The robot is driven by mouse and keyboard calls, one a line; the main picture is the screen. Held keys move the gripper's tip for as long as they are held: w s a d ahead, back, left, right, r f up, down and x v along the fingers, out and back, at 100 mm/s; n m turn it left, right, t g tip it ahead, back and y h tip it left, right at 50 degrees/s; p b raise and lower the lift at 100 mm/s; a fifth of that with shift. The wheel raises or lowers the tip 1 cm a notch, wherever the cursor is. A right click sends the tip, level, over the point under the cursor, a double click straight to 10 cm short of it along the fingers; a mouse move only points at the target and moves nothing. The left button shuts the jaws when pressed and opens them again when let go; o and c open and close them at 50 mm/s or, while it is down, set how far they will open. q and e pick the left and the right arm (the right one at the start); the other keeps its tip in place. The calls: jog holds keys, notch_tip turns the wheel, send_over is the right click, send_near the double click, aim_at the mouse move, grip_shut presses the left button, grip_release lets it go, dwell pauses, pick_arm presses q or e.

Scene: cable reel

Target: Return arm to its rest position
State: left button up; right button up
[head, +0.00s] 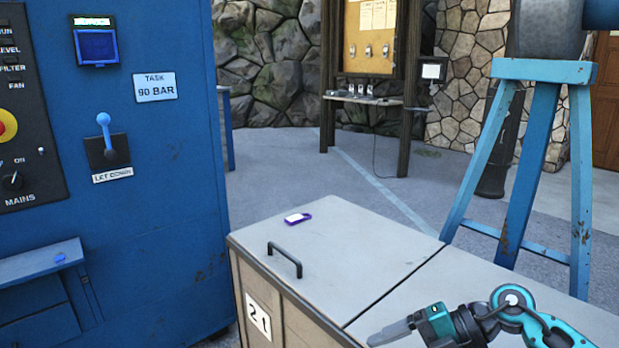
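My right arm comes in from the lower right, low over the front part of the pale cabinet top (395,250). Its gripper (385,334) points left, with grey fingers seen nearly edge-on, so I cannot tell whether they are apart or together. I see nothing held at the fingertips. My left gripper is not in view.
A blue control cabinet (185,150) with a lever (106,135) and a panel stands at left. A purple tag (298,218) lies on the pale top near a black handle (285,260). A blue stand (520,160) rises behind at right. Floor is open behind.

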jog(key=s+a+r+m+t+y+p, duration=0.1)
jog(key=a+r+m+t+y, duration=0.3)
jog(key=a+t+y, duration=0.15)
jog(key=s+d+f+m+t+h+p, duration=0.25)
jog(key=d+f+m+t+h, duration=0.25)
jog(key=m+t+h, duration=0.95)
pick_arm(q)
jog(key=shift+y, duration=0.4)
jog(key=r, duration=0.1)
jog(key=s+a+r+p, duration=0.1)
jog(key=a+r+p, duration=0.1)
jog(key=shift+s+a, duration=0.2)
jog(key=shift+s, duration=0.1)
pick_arm(e)
jog(key=s+d+f+m+g, duration=0.2)
jog(key=s+f+m+g, duration=0.6)
jog(key=s+f+g, duration=0.2)
jog(key=shift+d+f+m, duration=0.3)
jog(key=shift+d+m, duration=0.05)
